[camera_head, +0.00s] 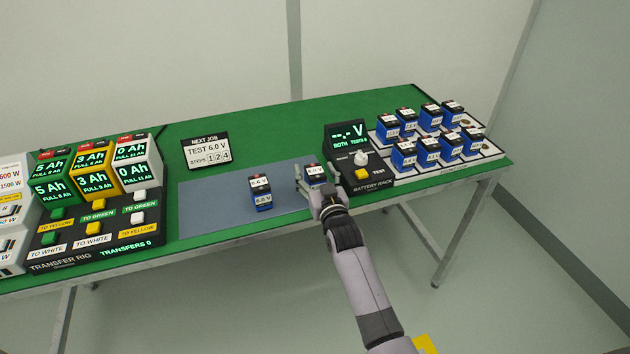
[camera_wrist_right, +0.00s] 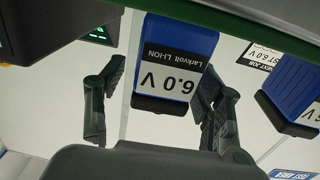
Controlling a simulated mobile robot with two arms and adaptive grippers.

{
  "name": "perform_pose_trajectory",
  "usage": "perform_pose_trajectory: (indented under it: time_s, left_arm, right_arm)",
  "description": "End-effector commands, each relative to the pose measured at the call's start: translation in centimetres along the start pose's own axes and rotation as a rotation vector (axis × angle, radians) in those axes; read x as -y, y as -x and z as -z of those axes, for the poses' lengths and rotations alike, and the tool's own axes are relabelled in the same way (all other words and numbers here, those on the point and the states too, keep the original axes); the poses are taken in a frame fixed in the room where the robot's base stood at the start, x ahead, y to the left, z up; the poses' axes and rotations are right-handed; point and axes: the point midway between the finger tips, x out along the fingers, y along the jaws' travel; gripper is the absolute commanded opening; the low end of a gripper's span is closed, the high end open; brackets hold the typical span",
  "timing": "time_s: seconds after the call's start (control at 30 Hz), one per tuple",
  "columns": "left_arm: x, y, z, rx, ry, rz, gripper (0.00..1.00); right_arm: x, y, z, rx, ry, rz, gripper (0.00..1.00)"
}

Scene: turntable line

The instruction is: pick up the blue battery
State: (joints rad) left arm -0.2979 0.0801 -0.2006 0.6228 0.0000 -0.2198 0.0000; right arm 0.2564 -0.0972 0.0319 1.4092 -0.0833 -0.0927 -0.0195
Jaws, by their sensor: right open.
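A blue battery (camera_head: 313,169) with a white label stands on the grey-blue mat (camera_head: 215,205), beside the battery rack. My right gripper (camera_head: 315,184) is at it, partly hiding it. In the right wrist view this battery (camera_wrist_right: 180,48) reads "6.0 V" and "Larkvolt Li-ion", upside down. A second blue battery (camera_head: 261,196) stands to the left on the mat; a blue battery (camera_wrist_right: 293,92) also shows at the right of the wrist view. My left gripper is out of view.
A "TEST 6.0 V" sign (camera_head: 206,151) stands behind the mat. The transfer rig (camera_head: 95,228) is at left. Green table (camera_head: 270,125) behind is clear.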

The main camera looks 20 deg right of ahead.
Motion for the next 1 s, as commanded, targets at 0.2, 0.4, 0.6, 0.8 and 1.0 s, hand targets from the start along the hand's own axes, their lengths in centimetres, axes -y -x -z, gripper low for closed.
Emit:
perform_pose_trajectory:
  time_s: [0.2,0.4,0.6,0.8,1.0]
  left_arm:
    - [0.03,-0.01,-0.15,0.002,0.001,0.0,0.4]
    - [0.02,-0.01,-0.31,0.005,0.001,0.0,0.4]
    - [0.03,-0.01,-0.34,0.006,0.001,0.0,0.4]
    - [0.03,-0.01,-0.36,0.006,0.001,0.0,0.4]
    - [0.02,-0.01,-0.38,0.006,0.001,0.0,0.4]
  right_arm:
    - [0.02,-0.1,0.01,-0.001,0.0,0.0,0.62]
    - [0.03,-0.09,0.0,0.0,0.0,0.0,0.49]
    - [0.04,-0.08,0.0,0.0,-0.001,0.0,0.36]
    - [0.04,-0.07,-0.01,0.0,-0.001,0.0,0.22]
    - [0.04,-0.07,-0.01,0.0,-0.001,0.0,0.09]
